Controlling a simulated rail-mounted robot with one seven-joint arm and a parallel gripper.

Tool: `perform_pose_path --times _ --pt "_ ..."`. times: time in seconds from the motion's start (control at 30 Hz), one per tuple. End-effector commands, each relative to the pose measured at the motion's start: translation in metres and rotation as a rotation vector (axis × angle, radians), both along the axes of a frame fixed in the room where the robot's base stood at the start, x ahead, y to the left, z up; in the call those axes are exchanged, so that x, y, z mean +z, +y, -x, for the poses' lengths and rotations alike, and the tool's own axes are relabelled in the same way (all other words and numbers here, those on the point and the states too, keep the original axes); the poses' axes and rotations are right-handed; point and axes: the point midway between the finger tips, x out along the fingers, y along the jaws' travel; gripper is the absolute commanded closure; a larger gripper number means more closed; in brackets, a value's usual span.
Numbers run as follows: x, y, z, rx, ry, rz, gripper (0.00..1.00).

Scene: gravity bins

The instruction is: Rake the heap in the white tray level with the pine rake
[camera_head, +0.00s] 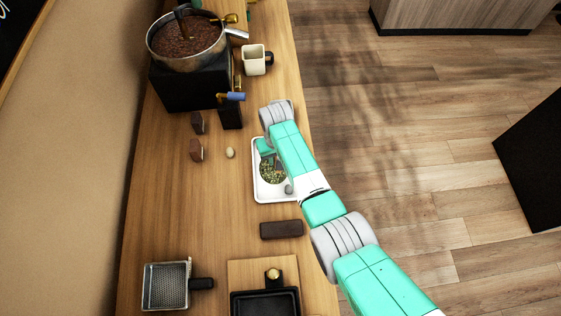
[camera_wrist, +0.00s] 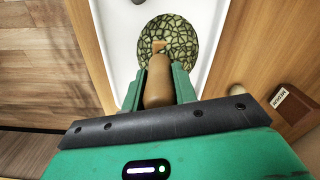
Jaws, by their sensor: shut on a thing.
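The white tray (camera_head: 259,194) lies on the wooden counter, partly covered by my arm. A round, mottled green and yellow heap (camera_head: 270,172) sits in it; the wrist view shows the heap (camera_wrist: 180,28) and the white tray (camera_wrist: 112,25) ahead of my fingers. My gripper (camera_wrist: 158,88) is shut on the brown, rounded handle of the pine rake (camera_wrist: 158,75). A small tan piece shows against the heap beyond the handle, perhaps part of the rake. Whether the rake touches the heap I cannot tell.
A dark brown block (camera_head: 281,230) lies just in front of the tray. A pale egg-shaped thing (camera_head: 230,153) and small dark blocks (camera_head: 196,150) are left of it. A pot (camera_head: 187,45) on a black stand and a mug (camera_head: 254,60) stand behind. A metal basket (camera_head: 166,285) is front left.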

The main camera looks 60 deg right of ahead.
Motion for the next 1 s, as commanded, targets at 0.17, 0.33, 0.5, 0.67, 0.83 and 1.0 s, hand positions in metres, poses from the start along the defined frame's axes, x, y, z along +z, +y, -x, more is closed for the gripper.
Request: perform_pose_path --times 0.17,0.33,0.5,0.67,0.83,1.0 --pt "0.000 -0.007 0.012 -0.001 0.000 0.000 1.00" --pt "-0.001 -0.008 0.013 0.000 0.000 0.000 1.00" --pt "-0.001 -0.008 0.014 -0.001 0.000 0.000 1.00" --pt "0.001 -0.012 0.021 -0.002 0.001 -0.001 1.00" --pt "0.002 -0.020 0.033 -0.003 0.000 -0.001 1.00" --pt "0.001 -0.022 0.037 0.000 0.000 0.000 1.00"
